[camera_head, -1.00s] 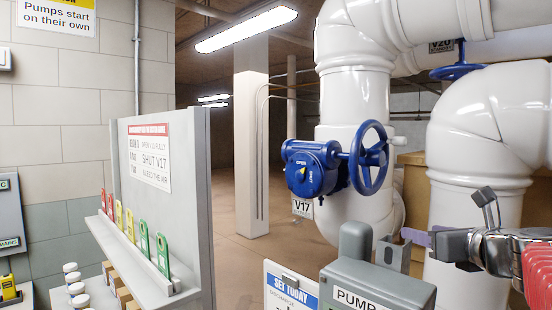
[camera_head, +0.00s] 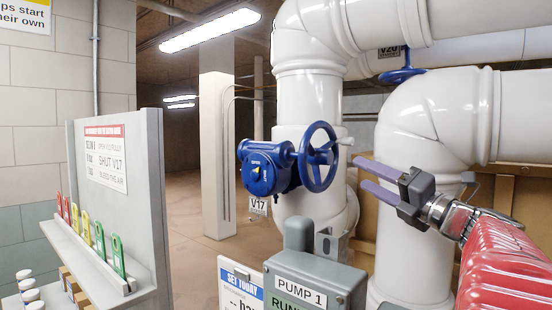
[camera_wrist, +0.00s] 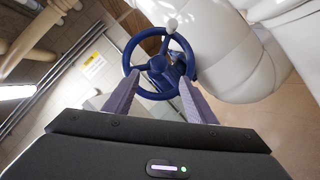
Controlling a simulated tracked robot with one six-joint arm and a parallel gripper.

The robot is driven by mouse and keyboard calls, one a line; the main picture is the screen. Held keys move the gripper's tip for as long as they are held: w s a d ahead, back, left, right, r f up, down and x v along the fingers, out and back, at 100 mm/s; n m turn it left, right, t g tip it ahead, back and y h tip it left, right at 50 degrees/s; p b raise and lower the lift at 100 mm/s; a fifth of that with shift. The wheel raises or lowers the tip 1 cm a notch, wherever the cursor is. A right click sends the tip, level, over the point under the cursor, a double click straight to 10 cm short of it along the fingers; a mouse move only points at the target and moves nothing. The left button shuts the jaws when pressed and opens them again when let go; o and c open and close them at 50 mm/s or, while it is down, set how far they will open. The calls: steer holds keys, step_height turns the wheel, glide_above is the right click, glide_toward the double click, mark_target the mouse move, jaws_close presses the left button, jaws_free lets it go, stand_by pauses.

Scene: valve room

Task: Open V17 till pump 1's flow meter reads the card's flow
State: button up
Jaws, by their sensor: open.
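The V17 valve has a blue handwheel (camera_head: 319,157) with a pale knob on its rim, on a blue gearbox (camera_head: 265,168) fixed to a white pipe. Its V17 tag (camera_head: 259,206) hangs below. My gripper (camera_head: 368,176) is open and empty, right of the handwheel, with its purple fingers pointing at it. In the wrist view the handwheel (camera_wrist: 147,50) shows ahead, beyond and between the open fingertips (camera_wrist: 157,90), apart from them. The Pump 1 box (camera_head: 313,284) and a "SET TODAY" card (camera_head: 240,284) stand in front. The card's figure is cut off, and I see no flow meter reading.
A grey board (camera_head: 115,190) at left carries a notice and a row of coloured tags. White pipes rise behind and right of the valve, with the V20 handwheel (camera_head: 402,73) higher up. Open floor lies behind, around a pale column (camera_head: 216,140).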

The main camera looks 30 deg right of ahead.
mark_target(331, 160)
stand_by(0.3)
steer(key=x, duration=1.3)
steer(key=shift+w, duration=0.35)
steer(key=shift+c, duration=0.6)
jaws_close()
steer(key=shift+d, duration=0.3)
steer(key=shift+a+f, duration=0.1)
steer(key=shift+a, duration=0.05)
